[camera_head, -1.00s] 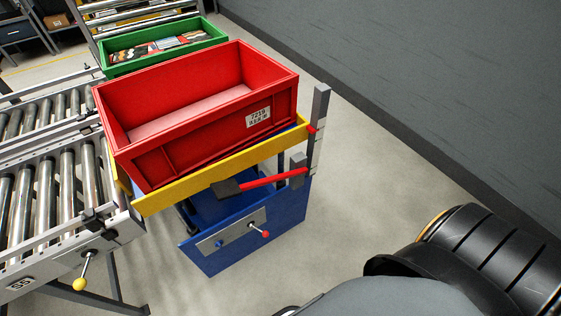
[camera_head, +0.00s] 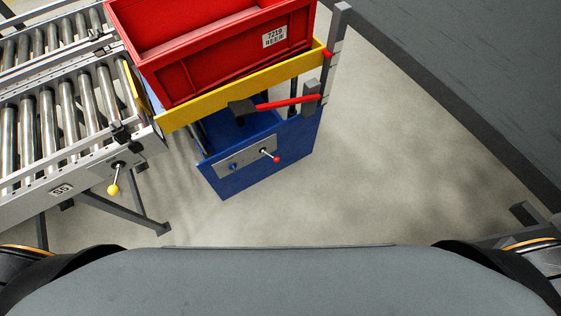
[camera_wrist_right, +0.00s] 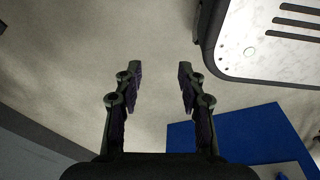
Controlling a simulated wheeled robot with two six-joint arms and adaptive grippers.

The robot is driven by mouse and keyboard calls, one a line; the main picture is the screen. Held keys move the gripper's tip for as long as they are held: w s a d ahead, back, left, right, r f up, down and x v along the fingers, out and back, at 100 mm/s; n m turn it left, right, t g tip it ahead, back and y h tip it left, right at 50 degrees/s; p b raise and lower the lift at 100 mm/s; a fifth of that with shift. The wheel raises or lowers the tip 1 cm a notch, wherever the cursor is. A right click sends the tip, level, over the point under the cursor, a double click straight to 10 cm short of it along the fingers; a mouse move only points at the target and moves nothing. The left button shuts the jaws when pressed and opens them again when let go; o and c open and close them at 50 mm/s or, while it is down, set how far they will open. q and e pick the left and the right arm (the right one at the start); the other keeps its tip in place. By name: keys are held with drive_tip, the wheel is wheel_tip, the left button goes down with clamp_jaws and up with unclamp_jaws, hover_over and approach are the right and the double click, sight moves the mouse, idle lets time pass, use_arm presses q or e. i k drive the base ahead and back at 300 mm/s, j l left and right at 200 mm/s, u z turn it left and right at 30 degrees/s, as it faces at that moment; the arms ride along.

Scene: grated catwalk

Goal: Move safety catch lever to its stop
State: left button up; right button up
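In the head view a red lever bar (camera_head: 288,103) with a dark block at its left end runs along the side of the blue lift stand (camera_head: 280,150), meeting a grey upright post (camera_head: 339,45). A short lever with a red knob (camera_head: 276,158) sits on the stand's grey plate, and one with a yellow knob (camera_head: 113,189) hangs on the conveyor's end. I cannot tell which one is the safety catch lever. My right gripper (camera_wrist_right: 160,80) is open and empty in the right wrist view, its fingers wide apart above the floor. My left gripper is not in view.
A red crate (camera_head: 210,65) rests on the stand behind a yellow rail (camera_head: 243,88). A roller conveyor (camera_head: 70,115) stands at left with a leg (camera_head: 125,203) reaching out low. A grey wall is at right. Floor (camera_head: 390,170) right of the stand is clear.

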sight(276, 159)
drive_tip(key=l+u, duration=0.15)
drive_tip(key=u, duration=0.2)
drive_tip(key=l+u, duration=0.15)
drive_tip(key=u, duration=0.15)
drive_tip(key=i+l+u, duration=0.1)
drive_tip(key=u, duration=0.25)
drive_tip(key=l+u, duration=0.1)
drive_tip(key=l, duration=0.35)
drive_tip(key=l+u, duration=0.1)
drive_tip(key=l, duration=0.35)
drive_tip(key=k+l+u, duration=0.1)
drive_tip(key=l, duration=0.35)
drive_tip(key=k+l+u, duration=0.1)
drive_tip(key=l, duration=0.35)
drive_tip(key=k+l+u, duration=0.1)
drive_tip(key=l, duration=0.35)
drive_tip(key=k+l, duration=0.1)
drive_tip(key=l, duration=0.3)
drive_tip(key=k+l+u, duration=0.15)
drive_tip(key=l, duration=0.3)
drive_tip(key=i, duration=0.05)
